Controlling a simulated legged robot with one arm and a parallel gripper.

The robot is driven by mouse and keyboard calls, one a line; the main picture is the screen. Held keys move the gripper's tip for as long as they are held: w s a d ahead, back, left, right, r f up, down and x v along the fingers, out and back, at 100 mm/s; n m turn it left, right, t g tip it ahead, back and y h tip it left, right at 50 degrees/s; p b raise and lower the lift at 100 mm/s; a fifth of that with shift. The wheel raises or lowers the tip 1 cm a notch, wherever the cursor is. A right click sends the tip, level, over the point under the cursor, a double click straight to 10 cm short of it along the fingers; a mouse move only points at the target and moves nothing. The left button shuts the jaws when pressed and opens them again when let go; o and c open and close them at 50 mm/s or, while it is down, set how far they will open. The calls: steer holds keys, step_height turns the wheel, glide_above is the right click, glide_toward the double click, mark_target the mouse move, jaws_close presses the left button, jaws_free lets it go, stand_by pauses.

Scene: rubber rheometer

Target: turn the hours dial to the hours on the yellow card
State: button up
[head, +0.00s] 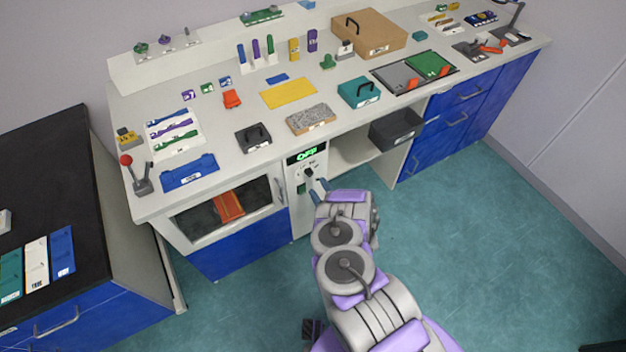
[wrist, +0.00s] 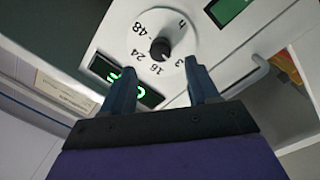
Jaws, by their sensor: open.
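The hours dial is a white disc with a black knob (wrist: 160,49); its printed marks include 48, 24, 16 and 3. In the head view the dial (head: 309,172) is on the white front panel, below a green-lit display (head: 306,155) reading OFF. My gripper (head: 319,187) is open in front of the panel. In the wrist view its fingers (wrist: 160,70) point at the dial, apart, with nothing between them. A small yellow card-like piece (head: 127,138) with dark marks stands at the bench's left end; its writing is too small to read.
A glass-fronted chamber (head: 190,222) with an orange-red item inside is left of the panel. A green switch (head: 301,188) is below the dial. A larger plain yellow sheet (head: 288,93) lies on the bench. An open shelf with a dark bin (head: 396,128) is to the right.

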mark_target(310, 176)
steer(key=b+x, duration=0.1)
steer(key=x, duration=0.3)
steer(key=shift+w+a+f, duration=0.1)
steer(key=shift+a+f, duration=0.05)
steer(key=shift+a, duration=0.2)
steer(key=shift+w+a+b, duration=0.2)
steer(key=shift+w+b, duration=0.2)
steer(key=shift+w, duration=0.25)
steer(key=shift+s, duration=0.1)
steer(key=c, duration=1)
